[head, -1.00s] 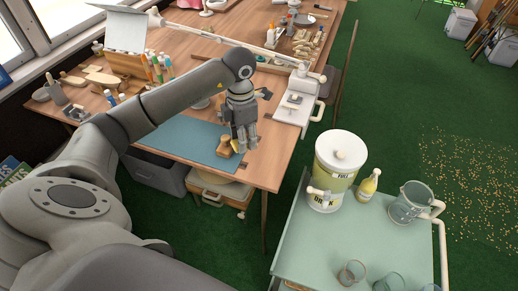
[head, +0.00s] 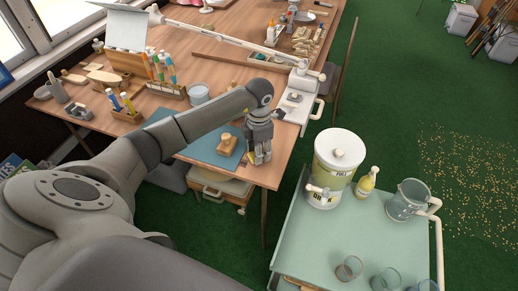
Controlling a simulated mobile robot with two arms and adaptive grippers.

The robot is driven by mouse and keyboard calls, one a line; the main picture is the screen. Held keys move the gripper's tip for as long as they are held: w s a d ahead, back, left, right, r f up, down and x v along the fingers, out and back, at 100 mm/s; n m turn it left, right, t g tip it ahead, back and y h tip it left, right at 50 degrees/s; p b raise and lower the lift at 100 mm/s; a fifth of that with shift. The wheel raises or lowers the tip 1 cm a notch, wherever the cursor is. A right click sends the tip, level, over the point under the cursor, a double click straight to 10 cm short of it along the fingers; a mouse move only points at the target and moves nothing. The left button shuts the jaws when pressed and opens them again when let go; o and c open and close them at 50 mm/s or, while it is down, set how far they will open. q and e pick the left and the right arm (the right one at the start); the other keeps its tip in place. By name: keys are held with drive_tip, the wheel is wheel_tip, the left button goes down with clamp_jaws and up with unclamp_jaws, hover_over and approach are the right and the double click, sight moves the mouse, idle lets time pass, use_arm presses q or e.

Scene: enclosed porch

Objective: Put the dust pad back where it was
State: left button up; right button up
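My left gripper (head: 259,158) points down at the front right corner of the wooden table (head: 268,178), just off the right side of the blue mat (head: 205,151). A small yellow piece (head: 250,158) shows at the left side of its fingertips. I cannot tell whether it is the dust pad, or whether the fingers are shut on it. A tan wooden block with a knob (head: 227,144) stands on the mat, left of the gripper and apart from it. My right gripper is not in view.
Paint tubes in a holder (head: 168,88) and a grey tin (head: 198,93) stand behind my arm. A green cart (head: 330,235) holds a drink dispenser (head: 333,170), bottle, jug and glasses.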

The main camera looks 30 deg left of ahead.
use_arm(q)
drive_tip(key=shift+f, duration=0.2)
drive_tip(key=o, duration=0.9)
drive_tip(key=shift+r, duration=0.1)
drive_tip(key=shift+r, duration=0.25)
wheel_tip(320, 180, up, 12)
drive_tip(key=shift+f+b, duration=0.1)
drive_tip(key=shift+b, duration=0.7)
